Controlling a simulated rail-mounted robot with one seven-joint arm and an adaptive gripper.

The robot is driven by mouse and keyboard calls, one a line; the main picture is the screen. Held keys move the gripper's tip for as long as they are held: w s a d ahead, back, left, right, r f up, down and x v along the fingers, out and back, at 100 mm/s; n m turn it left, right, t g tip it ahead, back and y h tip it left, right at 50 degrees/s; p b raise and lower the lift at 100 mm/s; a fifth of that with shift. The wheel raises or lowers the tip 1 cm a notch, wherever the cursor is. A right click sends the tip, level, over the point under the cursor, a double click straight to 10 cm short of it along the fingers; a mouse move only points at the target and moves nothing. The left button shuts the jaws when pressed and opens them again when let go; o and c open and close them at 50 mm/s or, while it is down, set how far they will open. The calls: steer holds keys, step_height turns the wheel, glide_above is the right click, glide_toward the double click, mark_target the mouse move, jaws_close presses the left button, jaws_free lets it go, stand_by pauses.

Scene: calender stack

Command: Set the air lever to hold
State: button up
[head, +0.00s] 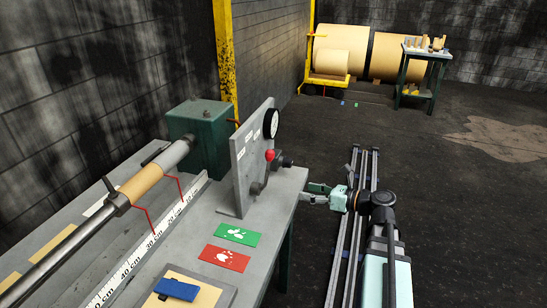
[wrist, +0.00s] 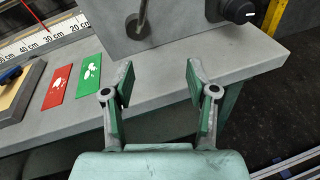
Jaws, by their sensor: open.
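The air lever has a red ball knob (head: 269,155) and a pivot low on the upright grey panel (head: 242,165). In the head view it stands roughly upright, leaning a little right. In the wrist view only its lower shaft (wrist: 143,15) shows, and the knob is out of frame. Small white labels (head: 248,138) are on the panel, but their words are too small to read. My gripper (head: 309,193) is open and empty beside the bench's right edge, apart from the lever. In the wrist view, its spread fingers (wrist: 160,72) are over the bench edge, in front of the panel.
A black knob (wrist: 238,10) sticks out of the panel's right side. A round gauge (head: 271,123) is at the panel top. Green (head: 237,234) and red (head: 224,257) cards lie on the grey bench (head: 200,222). A shaft (head: 80,228) runs along its left. Floor at right is mostly open.

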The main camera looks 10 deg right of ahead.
mark_target(270, 156)
step_height(270, 156, up, 8)
steer(key=d+f+m+t+y, duration=0.1)
steer(key=d+m+t, duration=0.1)
steer(key=m, duration=0.2)
steer(key=x, duration=0.5)
steer(key=p+x, duration=0.1)
steer(key=x, duration=0.5)
steer(key=p+x, duration=0.1)
steer(key=x, duration=0.5)
steer(key=shift+s+a+r, duration=0.2)
steer(key=shift+a+r, duration=0.05)
steer(key=shift+a, duration=0.15)
steer(key=shift+c, duration=0.4)
jaws_close()
